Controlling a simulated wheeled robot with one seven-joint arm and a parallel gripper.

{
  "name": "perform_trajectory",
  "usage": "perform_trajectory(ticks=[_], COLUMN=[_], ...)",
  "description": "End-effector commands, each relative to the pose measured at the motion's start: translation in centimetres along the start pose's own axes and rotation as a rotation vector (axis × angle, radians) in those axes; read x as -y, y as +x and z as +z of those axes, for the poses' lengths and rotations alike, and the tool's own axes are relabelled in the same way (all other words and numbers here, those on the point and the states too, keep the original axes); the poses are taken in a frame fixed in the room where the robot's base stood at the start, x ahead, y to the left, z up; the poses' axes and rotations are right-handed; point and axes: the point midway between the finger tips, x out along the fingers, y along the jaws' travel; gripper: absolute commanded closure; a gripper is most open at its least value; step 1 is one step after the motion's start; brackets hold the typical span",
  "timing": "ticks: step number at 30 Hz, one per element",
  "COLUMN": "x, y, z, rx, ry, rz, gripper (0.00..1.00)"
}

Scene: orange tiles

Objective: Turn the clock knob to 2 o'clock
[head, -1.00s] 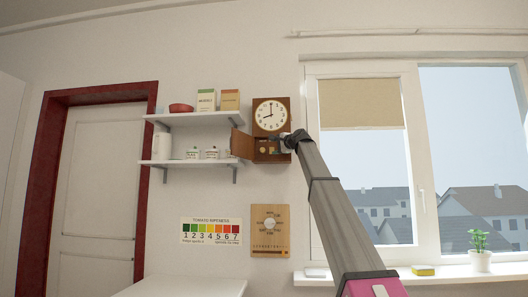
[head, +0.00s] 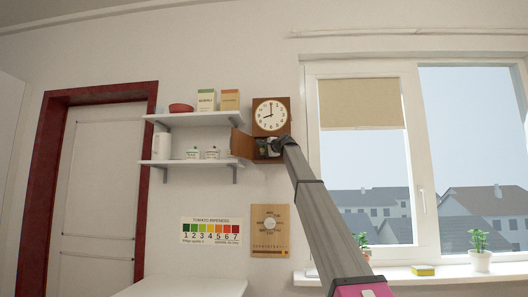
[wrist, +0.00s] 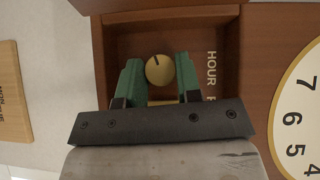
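A brown wall clock (head: 288,118) has a white face (head: 271,115); its short hand is near 8 and its long hand near 12. Its lower compartment is open, with the small door (head: 242,144) swung out to the left. My gripper (head: 268,146) is at this compartment. In the wrist view, a round brass knob (wrist: 159,70) with a dark mark sits inside, next to the word HOUR. The green fingers of my gripper (wrist: 159,80) are open on either side of the knob. Whether they touch it is unclear. A second yellowish part (wrist: 160,102) is mostly hidden by the gripper.
Two white shelves (head: 190,164) with jars, boxes and a red bowl (head: 181,107) are left of the clock. A wooden dial panel (head: 256,246) and a tomato ripeness chart (head: 211,231) hang below. The window (head: 364,170) is to the right, with a plant (head: 479,240) on its sill.

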Motion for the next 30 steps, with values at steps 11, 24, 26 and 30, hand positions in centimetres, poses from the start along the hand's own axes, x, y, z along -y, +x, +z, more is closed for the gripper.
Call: perform_trajectory(ticks=[11, 24, 26, 30], x=[0.14, 0.57, 0.59, 0.69], y=[0.0, 0.12, 0.15, 0.18], z=[-0.01, -0.1, -0.09, -0.01], rx=[0.001, 0.009, 0.011, 0.015], ry=[-0.018, -0.214, -0.248, -0.324], rz=[0.016, 0.212, 0.247, 0.322], gripper=[0.91, 0.91, 0.91, 0.91])
